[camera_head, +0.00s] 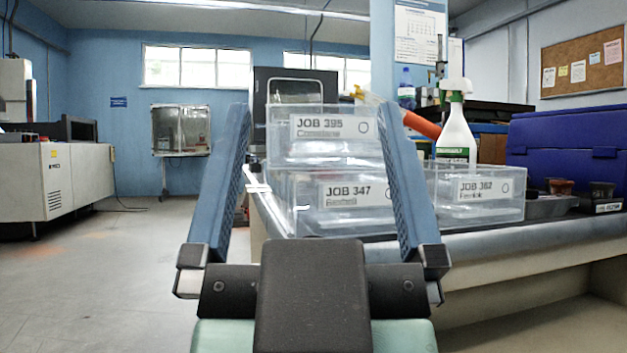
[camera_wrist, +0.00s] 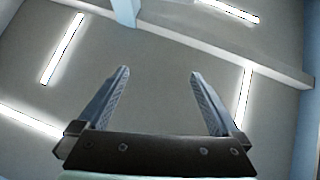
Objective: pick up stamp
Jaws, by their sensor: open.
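My gripper (camera_head: 313,108) is open, its two blue fingers pointing up and spread apart in the head view, with nothing between them. The wrist view also shows my gripper (camera_wrist: 158,74) open and empty, facing the ceiling. I cannot make out a stamp for certain. At the far right of the bench, a small brown item (camera_head: 560,187) and a dark item (camera_head: 602,190) sit at a low grey tray (camera_head: 545,208); they are too small to identify. They are well to the right of my gripper.
Clear job boxes, one labelled JOB 347 (camera_head: 345,205), one stacked JOB 395 (camera_head: 325,150) and one JOB 362 (camera_head: 480,200), line the bench (camera_head: 500,240) edge. A spray bottle (camera_head: 456,135) and a blue case (camera_head: 565,130) stand behind. Floor at left is open.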

